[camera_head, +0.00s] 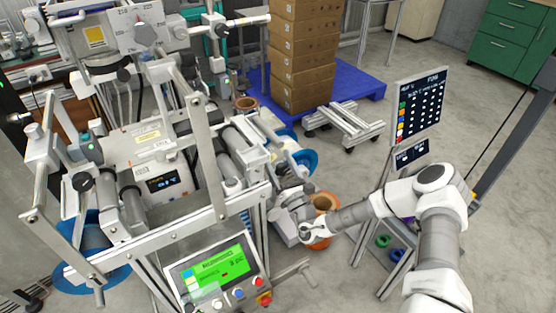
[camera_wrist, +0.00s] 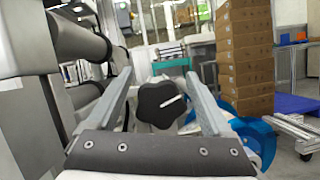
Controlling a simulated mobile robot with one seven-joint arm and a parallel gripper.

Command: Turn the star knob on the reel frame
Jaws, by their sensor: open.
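A black star knob (camera_wrist: 160,104) with a white line on its face is in the middle of the wrist view. My gripper (camera_wrist: 158,78) is open, with one finger to the left and one to the right of the knob. A gap shows on each side, so the fingers do not seem to touch it. In the head view, my gripper (camera_head: 287,208) is at the right side of the reel frame (camera_head: 175,235). I cannot make out this knob there; my gripper or the frame seems to hide it.
Grey rollers (camera_wrist: 75,40) stand close on the left in the wrist view. A blue reel (camera_wrist: 258,140) is at the right. Stacked boxes (camera_head: 302,55) stand behind.

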